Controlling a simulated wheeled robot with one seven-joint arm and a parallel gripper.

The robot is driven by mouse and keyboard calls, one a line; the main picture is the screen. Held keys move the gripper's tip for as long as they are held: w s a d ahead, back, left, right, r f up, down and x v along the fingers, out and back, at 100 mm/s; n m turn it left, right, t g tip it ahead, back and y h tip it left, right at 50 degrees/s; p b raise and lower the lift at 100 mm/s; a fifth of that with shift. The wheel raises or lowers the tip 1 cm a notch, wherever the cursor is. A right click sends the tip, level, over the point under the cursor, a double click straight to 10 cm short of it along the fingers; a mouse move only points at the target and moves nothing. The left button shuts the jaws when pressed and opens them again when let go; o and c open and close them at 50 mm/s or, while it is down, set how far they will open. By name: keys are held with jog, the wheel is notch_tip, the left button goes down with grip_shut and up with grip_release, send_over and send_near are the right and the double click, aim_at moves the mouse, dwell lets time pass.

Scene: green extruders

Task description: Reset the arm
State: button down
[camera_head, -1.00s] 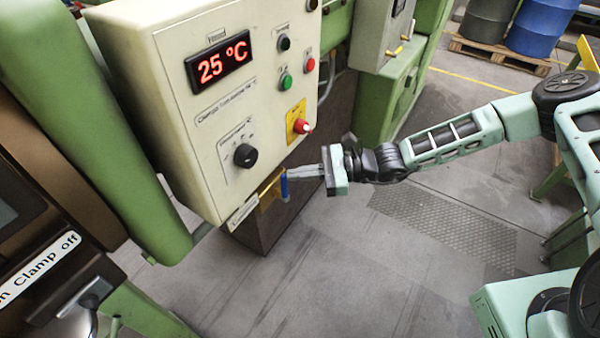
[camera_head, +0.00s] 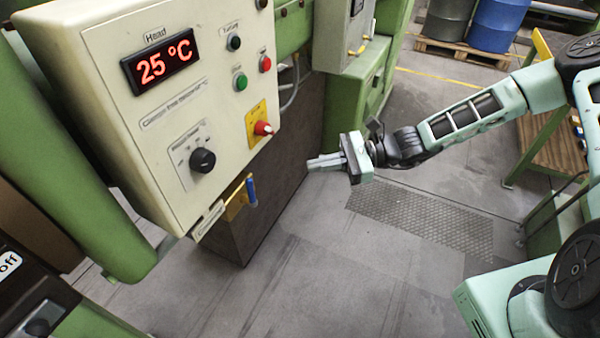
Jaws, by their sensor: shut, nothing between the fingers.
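My arm (camera_head: 465,118) reaches in from the right, mint green with dark joints. My gripper (camera_head: 318,163) points left in the open space in front of the control panel. Its grey fingers are together, with nothing seen between them. The cream control panel (camera_head: 110,75) stands at the left, with a red "25 °C" display (camera_head: 160,67). A blue-handled valve (camera_head: 251,191) on a yellow bracket hangs below the panel's lower edge. The gripper is to the right of this handle, with a clear gap between them.
A black knob (camera_head: 202,160), a red knob on a yellow plate (camera_head: 263,128) and several buttons sit on the panel. Green machine frames flank it. Barrels (camera_head: 500,22) stand on a pallet (camera_head: 462,53) at the back. Grey floor (camera_head: 330,270) below the gripper is open.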

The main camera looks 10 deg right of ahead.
jog(key=s+a+r+n+g+h, duration=0.2)
jog(key=s+n+g+h, duration=0.1)
jog(key=s+n+h, duration=0.3)
jog(key=s+a+r+n+g+h, duration=0.1)
jog(key=s+a+n+g+h, duration=0.15)
jog(key=s+n, duration=0.55)
jog(key=s+d+r+n+t+h+b, duration=0.1)
jog(key=s+d+r+n+t+h, duration=0.3)
jog(key=s+r+n+h, duration=0.3)
jog(key=s+r+n, duration=0.3)
jog(key=s, duration=0.1)
jog(key=shift+d+t, duration=0.2)
jog(key=shift+t, duration=0.15)
